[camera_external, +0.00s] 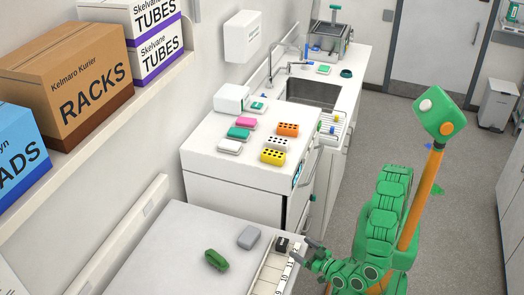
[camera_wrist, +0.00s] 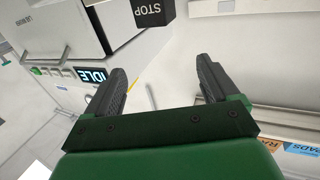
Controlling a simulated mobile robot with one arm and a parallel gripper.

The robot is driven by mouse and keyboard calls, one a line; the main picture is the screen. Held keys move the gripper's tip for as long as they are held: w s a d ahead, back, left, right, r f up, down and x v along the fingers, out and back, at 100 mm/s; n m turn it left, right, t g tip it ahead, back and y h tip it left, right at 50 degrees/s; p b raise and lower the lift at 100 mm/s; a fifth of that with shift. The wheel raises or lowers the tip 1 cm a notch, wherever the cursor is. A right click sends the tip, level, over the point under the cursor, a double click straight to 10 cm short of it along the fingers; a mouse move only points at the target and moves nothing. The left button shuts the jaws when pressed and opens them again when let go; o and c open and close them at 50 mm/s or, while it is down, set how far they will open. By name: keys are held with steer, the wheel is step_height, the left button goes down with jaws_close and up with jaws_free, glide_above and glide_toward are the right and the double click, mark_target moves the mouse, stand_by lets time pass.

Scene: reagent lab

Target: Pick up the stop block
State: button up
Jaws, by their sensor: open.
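The stop block is a small black block with white "STOP" lettering. It shows at the top of the wrist view (camera_wrist: 153,13), cut off by the frame edge. In the external view a small black block (camera_external: 282,244), likely the same one, sits at the far end of a pale strip with number marks (camera_external: 270,275) on the near bench. My gripper (camera_wrist: 163,68) is open and empty, with the block beyond its fingertips and not between them. In the external view my gripper (camera_external: 303,251) is just right of the block, apart from it.
On the near bench (camera_external: 185,235) lie a green object (camera_external: 215,260) and a grey object (camera_external: 248,237), left of the block. A white counter behind holds colored racks, including a yellow one (camera_external: 272,156). A shelf with boxes (camera_external: 70,80) runs along the left wall.

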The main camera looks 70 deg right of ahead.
mark_target(287, 245)
steer(key=shift+w+d+f, duration=0.45)
steer(key=shift+w+f, duration=0.2)
steer(key=shift+w, duration=0.55)
steer(key=shift+w+d+f, duration=0.5)
steer(key=shift+w+f, duration=0.15)
steer(key=shift+w, duration=0.6)
steer(key=shift+w+d+f, duration=0.45)
steer(key=shift+w+f, duration=0.2)
steer(key=shift+w, duration=0.55)
steer(key=c, duration=1.5)
